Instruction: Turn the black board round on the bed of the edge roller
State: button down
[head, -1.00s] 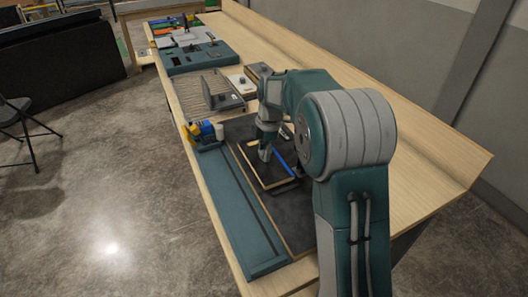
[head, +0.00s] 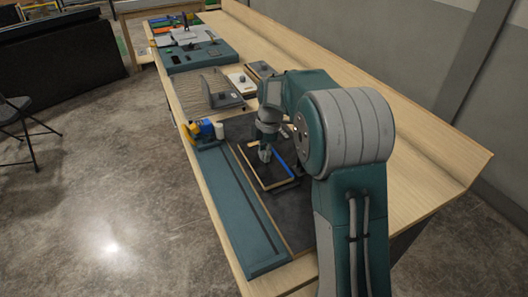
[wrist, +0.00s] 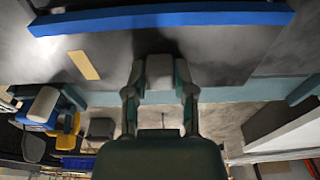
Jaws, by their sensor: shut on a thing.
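The black board (head: 251,157) lies by the teal bed of the edge roller (head: 233,205), with a pale edge on its left and near sides. A blue strip (head: 283,165) runs along its right part; in the wrist view the blue strip (wrist: 160,20) crosses the top. A short tan strip (wrist: 83,65) shows on the dark surface there. The fingers hide the exact contact.
Beyond are a wire rack (head: 195,90), a grey bracket (head: 227,99) and a teal console (head: 200,57). The bench's right side (head: 400,115) is clear.

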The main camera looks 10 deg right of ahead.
jog(key=shift+f, duration=0.65)
dwell(0.6)
jog(key=shift+c, duration=1.8)
grip_release()
notch_tip(320, 180, up, 12)
jog(key=d, duration=0.1)
jog(key=shift+w+d, duration=0.15)
jog(key=shift+d, duration=0.05)
jog(key=shift+f, duration=0.1)
